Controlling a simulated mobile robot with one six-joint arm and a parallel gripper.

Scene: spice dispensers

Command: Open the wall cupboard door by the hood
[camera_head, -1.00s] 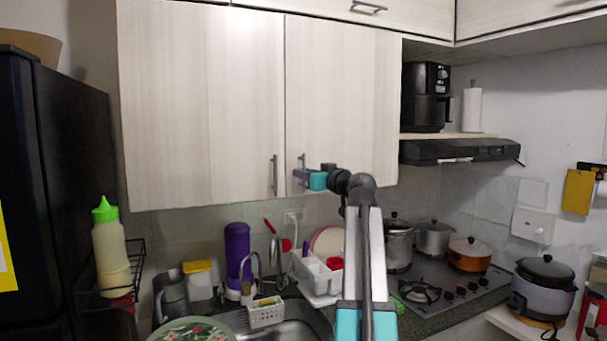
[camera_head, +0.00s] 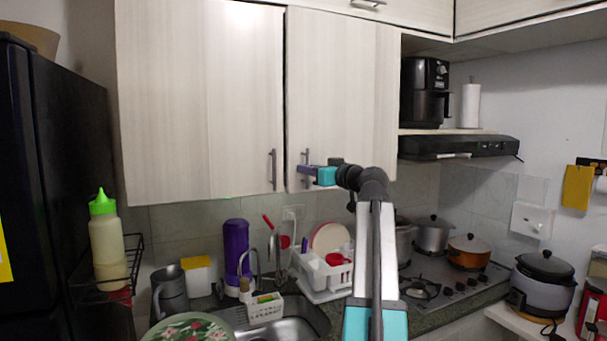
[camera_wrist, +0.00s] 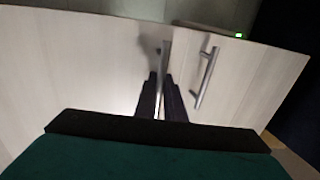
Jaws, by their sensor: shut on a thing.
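The wall cupboard door by the hood (camera_head: 345,90) is pale wood. A thin dark gap shows along its left edge, so it looks very slightly ajar. Its vertical metal handle (camera_head: 307,156) is near the lower left corner. My gripper (camera_head: 304,171) is at this handle, reaching in from the right. In the wrist view, the dark fingers (camera_wrist: 161,98) are shut on the handle (camera_wrist: 165,58), one on each side. The fingers hide part of it.
The left cupboard door (camera_head: 200,100) is closed, its handle (camera_head: 272,170) close to my gripper. The black hood (camera_head: 460,146) is to the right, with an air fryer (camera_head: 424,92) above. A dish rack (camera_head: 322,275) stands below. Free air lies before the doors.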

